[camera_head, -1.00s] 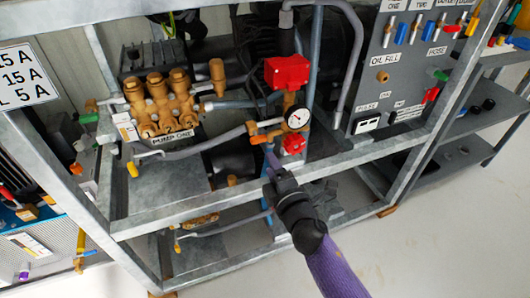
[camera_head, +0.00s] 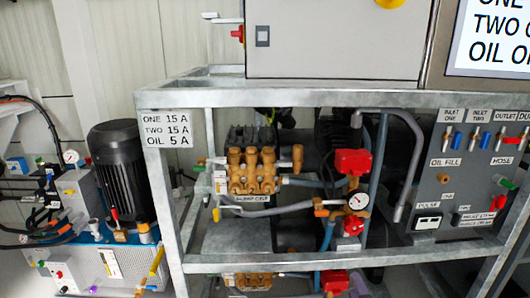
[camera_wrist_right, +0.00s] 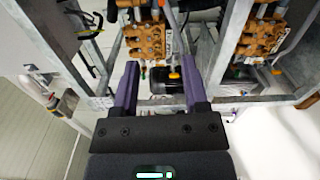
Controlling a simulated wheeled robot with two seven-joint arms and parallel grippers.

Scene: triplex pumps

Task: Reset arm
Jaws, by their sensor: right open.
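My right gripper (camera_wrist_right: 157,68) shows in the right wrist view with its two purple fingers apart and nothing between them. Brass pump bodies (camera_wrist_right: 145,40) and (camera_wrist_right: 260,40) lie beyond the fingers, apart from them. In the head view I cannot clearly make out my right gripper. The upper brass pump (camera_head: 250,172) sits on the rack shelf there, with a red valve box (camera_head: 353,162) and a round gauge (camera_head: 358,201) to its right. My left gripper is in neither view.
The grey metal rack frame (camera_head: 290,262) crosses the front. A panel with coloured valve levers (camera_head: 462,165) stands at the right. A black motor (camera_head: 117,172) on a blue unit stands at the left. A grey cabinet (camera_head: 335,40) is above.

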